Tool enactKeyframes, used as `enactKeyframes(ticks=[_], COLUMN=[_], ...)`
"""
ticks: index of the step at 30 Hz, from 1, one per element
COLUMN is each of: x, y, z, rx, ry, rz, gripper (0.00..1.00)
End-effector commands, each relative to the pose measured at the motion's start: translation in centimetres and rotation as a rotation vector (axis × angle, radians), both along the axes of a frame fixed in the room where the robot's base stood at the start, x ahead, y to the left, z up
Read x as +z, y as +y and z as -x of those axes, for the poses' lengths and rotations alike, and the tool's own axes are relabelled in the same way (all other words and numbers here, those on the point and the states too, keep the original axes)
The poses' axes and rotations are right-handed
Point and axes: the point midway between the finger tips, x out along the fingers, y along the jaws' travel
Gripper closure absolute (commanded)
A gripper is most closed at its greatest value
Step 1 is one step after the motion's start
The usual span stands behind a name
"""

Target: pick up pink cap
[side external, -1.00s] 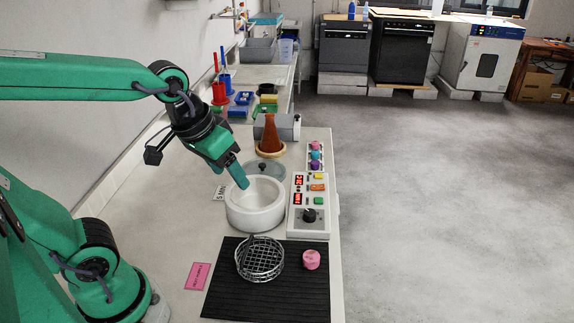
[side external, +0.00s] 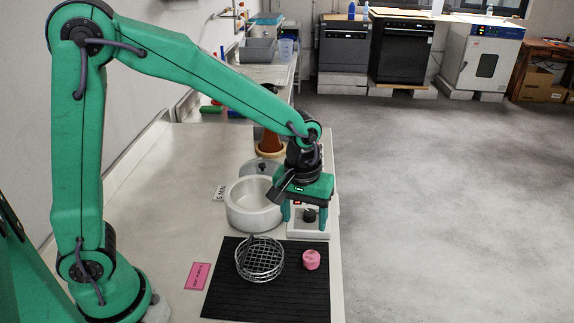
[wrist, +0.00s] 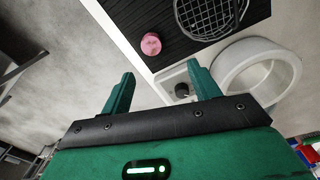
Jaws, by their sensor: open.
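The pink cap (side external: 311,260) sits on the black ribbed mat (side external: 225,292), near its right edge. It also shows in the wrist view (wrist: 151,44), beyond my fingertips and roughly between their lines. My gripper (side external: 297,216) is open and empty, pointing down above the control box, behind the cap in the side view.
A wire basket (side external: 260,260) stands on the mat just left of the cap. A white round pot (side external: 250,205) and a control box with a black knob (side external: 309,215) stand behind the mat. A pink label (side external: 198,276) lies left. The counter's right edge is close to the cap.

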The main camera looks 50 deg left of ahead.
Motion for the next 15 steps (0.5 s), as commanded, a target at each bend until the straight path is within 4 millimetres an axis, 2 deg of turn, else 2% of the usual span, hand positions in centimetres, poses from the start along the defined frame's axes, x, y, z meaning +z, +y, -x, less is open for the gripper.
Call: enactKeyframes(ticks=[1, 6, 15], x=[-0.9, -2.7, -3.4], y=[-0.5, -1.5, -1.8], z=[-0.3, -0.9, -1.0], rx=[0.011, 0.047, 0.060], ry=[0.017, 0.046, 0.053], rz=[-0.003, -0.011, -0.014], gripper=[0.39, 0.39, 0.39])
